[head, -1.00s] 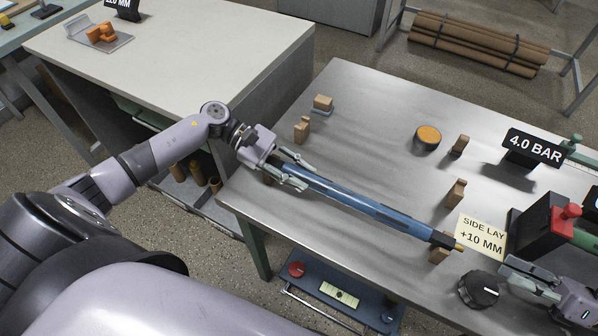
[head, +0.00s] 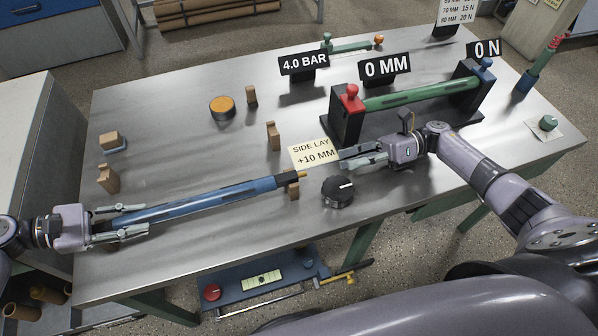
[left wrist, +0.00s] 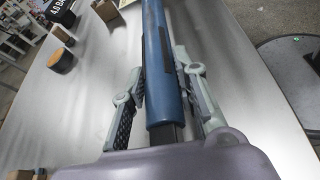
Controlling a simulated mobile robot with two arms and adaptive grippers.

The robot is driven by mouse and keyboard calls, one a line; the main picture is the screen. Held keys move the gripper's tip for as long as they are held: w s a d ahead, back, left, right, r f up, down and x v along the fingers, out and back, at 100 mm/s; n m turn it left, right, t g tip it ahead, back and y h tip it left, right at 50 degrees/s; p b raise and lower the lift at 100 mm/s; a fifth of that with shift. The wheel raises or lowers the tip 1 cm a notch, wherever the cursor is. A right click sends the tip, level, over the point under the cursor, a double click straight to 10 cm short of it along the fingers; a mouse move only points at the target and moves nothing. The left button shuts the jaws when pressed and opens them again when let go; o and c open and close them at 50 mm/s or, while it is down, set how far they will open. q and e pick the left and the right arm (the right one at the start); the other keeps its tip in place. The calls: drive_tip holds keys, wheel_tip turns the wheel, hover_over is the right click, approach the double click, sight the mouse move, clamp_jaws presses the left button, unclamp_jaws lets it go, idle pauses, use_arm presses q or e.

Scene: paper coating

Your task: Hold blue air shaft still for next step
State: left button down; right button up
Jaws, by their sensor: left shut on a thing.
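The blue air shaft (head: 215,195) lies at a slant over the steel table, dark at its ends, with a brass tip (head: 302,174) at the right. My left gripper (head: 115,222) is shut on its left end. In the left wrist view the shaft (left wrist: 157,60) runs between the two fingers of my left gripper (left wrist: 158,78). The shaft's right end is at a small wooden block (head: 293,190); I cannot tell if it rests on it. My right gripper (head: 362,158) is open and empty, right of the shaft's tip.
A yellow note (head: 315,153) reads "SIDE LAY +10 MM". A black knob (head: 338,191) stands near the tip. Behind are wooden blocks (head: 273,136), an orange-topped round piece (head: 222,107), a "4.0 BAR" sign (head: 304,63) and a stand with a green roller (head: 415,95).

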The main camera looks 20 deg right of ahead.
sight(302, 175)
drive_tip(key=shift+a+r+n, duration=0.2)
drive_tip(key=shift+n, duration=0.1)
drive_tip(key=shift+c, duration=0.6)
drive_tip(key=a+r+n+g+h, duration=0.1)
drive_tip(key=n+h, duration=0.2)
drive_tip(key=a+r+n+g+h, duration=0.2)
drive_tip(key=n+h, duration=0.1)
drive_tip(key=s+a+r+n+g+h, duration=0.1)
drive_tip(key=a+r+n+g+h, duration=0.1)
drive_tip(key=shift+s+a+r+n+h, duration=0.1)
drive_tip(key=shift+a+r+n+h, duration=0.1)
drive_tip(key=shift+n+h, duration=0.2)
clamp_jaws()
drive_tip(key=shift+w+a+r+n+t+h, duration=0.8)
drive_tip(key=shift+r+n+t+h, duration=1.55)
drive_tip(key=shift+h, duration=2.25)
drive_tip(key=shift+m, duration=0.25)
drive_tip(key=shift+s+a+f, duration=0.1)
drive_tip(key=shift+f, duration=1.4)
drive_tip(key=shift+s+a+f, duration=0.1)
drive_tip(key=shift+f, duration=1.35)
drive_tip(key=shift+f, duration=0.1)
drive_tip(key=shift+f, duration=2.1)
